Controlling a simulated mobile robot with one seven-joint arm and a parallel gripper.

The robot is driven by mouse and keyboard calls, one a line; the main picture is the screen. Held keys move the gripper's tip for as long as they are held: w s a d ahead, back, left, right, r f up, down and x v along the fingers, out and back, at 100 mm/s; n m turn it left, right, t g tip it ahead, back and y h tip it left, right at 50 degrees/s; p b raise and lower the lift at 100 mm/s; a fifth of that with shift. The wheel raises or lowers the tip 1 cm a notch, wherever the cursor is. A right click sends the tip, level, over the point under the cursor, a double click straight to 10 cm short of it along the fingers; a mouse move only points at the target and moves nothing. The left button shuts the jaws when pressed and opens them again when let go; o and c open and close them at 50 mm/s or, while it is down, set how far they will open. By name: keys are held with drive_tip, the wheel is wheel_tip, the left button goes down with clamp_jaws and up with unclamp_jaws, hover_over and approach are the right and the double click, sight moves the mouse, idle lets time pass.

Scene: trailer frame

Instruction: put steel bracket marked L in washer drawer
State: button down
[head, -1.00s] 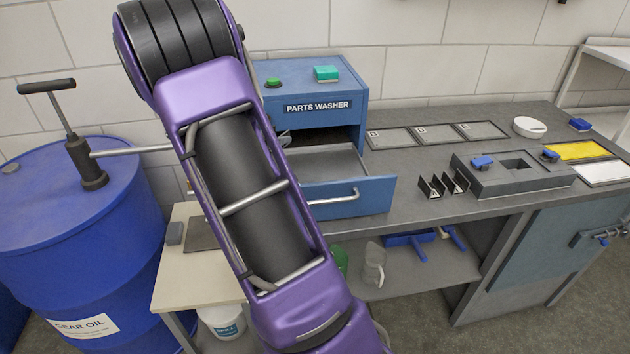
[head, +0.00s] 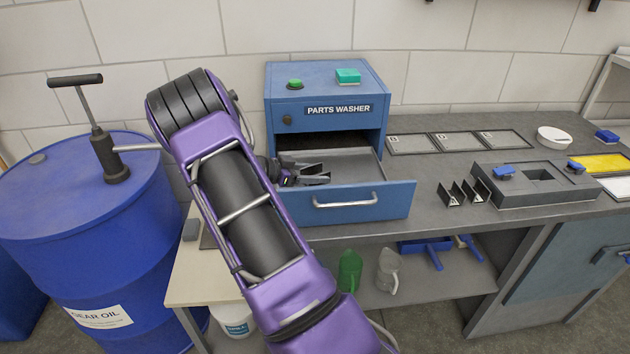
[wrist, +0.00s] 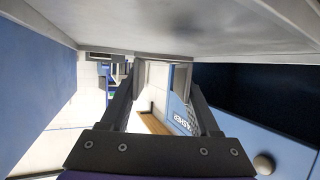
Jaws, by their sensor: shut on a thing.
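The washer drawer (head: 390,203), blue-fronted with a grey inside, is pulled open below the blue parts washer (head: 327,92). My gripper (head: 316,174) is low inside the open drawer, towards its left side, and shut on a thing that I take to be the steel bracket. Its outline blends with the dark fingers and no letter on it can be read. In the wrist view my gripper (wrist: 160,76) points along the drawer's pale grey inner surface (wrist: 180,28), which fills the top. I cannot tell whether the held piece touches the drawer floor.
Dark brackets (head: 463,192) stand on the bench beside a grey fixture block (head: 530,187). Framed trays (head: 462,141) and a white bowl (head: 555,137) lie behind. A blue oil drum (head: 85,230) with a hand pump stands left. The drawer handle (head: 346,202) sticks out in front.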

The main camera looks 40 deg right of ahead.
drive_tip(key=shift+f, duration=1.05)
drive_tip(key=shift+f, duration=0.25)
drive_tip(key=shift+c, duration=0.6)
unclamp_jaws()
drive_tip(key=shift+r, duration=0.15)
drive_tip(key=shift+a+r, duration=0.15)
drive_tip(key=v, duration=1.1)
drive_tip(key=shift+a, duration=0.35)
drive_tip(key=shift+w, duration=0.1)
